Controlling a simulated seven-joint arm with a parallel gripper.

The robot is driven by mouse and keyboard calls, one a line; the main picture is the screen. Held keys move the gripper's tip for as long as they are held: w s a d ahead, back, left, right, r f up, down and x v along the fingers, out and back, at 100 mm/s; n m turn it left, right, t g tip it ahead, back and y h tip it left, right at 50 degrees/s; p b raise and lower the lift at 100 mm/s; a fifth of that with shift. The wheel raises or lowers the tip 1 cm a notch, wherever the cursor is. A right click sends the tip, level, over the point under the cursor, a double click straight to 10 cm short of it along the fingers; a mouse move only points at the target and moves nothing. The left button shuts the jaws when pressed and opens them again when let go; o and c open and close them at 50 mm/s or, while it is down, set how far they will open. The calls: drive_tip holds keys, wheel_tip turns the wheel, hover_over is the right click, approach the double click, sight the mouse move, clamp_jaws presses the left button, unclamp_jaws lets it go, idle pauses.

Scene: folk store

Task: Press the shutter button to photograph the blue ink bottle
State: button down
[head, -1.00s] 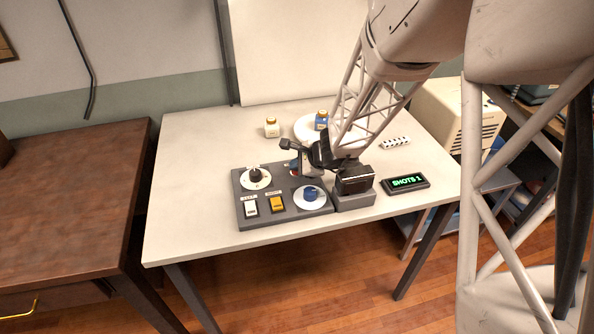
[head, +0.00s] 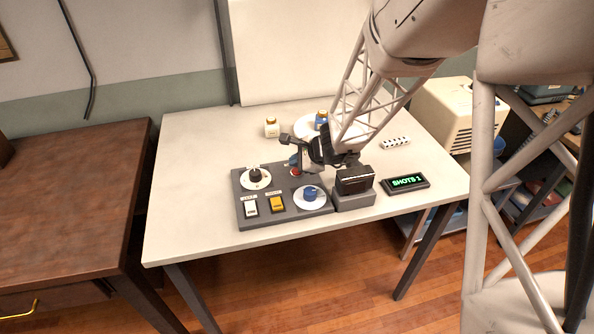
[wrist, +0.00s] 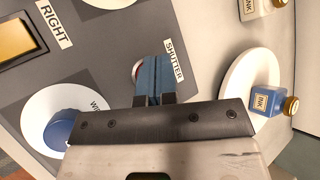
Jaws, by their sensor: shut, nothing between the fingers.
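The blue ink bottle (head: 321,121) with a brown-gold cap stands on a round white turntable (head: 303,127) at the back of the table. In the wrist view the bottle (wrist: 266,101) is at the right, its INK label showing. The red shutter button (head: 296,171) is on the grey control panel (head: 284,214); in the wrist view only a sliver of the button (wrist: 136,69) shows beside the SHUTTER label. My gripper (head: 292,161) is shut and empty, its blue fingers (wrist: 153,78) close over the button and hiding most of it. Contact cannot be told.
The panel also has a black knob (head: 256,175), a blue knob (head: 310,193), a white switch (head: 251,206) and a yellow switch (head: 278,204). A display (head: 405,182) reads SHOTS 1. A cream-labelled bottle (head: 271,127) stands behind. A black boxy device (head: 355,180) stands right of the panel.

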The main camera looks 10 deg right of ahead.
sight(296, 173)
drive_tip(key=shift+r, duration=0.15)
drive_tip(key=shift+r, duration=2.35)
drive_tip(key=shift+s+r, duration=0.1)
drive_tip(key=shift+s+a+r, duration=0.2)
drive_tip(key=s+a+r+n+g, duration=0.2)
drive_tip(key=s+a+r+n, duration=0.1)
drive_tip(key=s+r+n, duration=0.4)
drive_tip(key=s+d+r+n+h, duration=0.1)
drive_tip(key=s+r+n+h, duration=0.1)
drive_tip(key=s, duration=0.6)
drive_tip(key=s+d+r+n+g+h, duration=0.1)
drive_tip(key=s+r+n+h, duration=0.1)
drive_tip(key=s+n, duration=0.3)
drive_tip(key=s+d+r+n+g+h, duration=0.1)
drive_tip(key=s+r+n, duration=0.3)
drive_tip(key=s, duration=0.8)
drive_tip(key=shift+d+h, duration=0.5)
drive_tip(key=shift+h, duration=0.2)
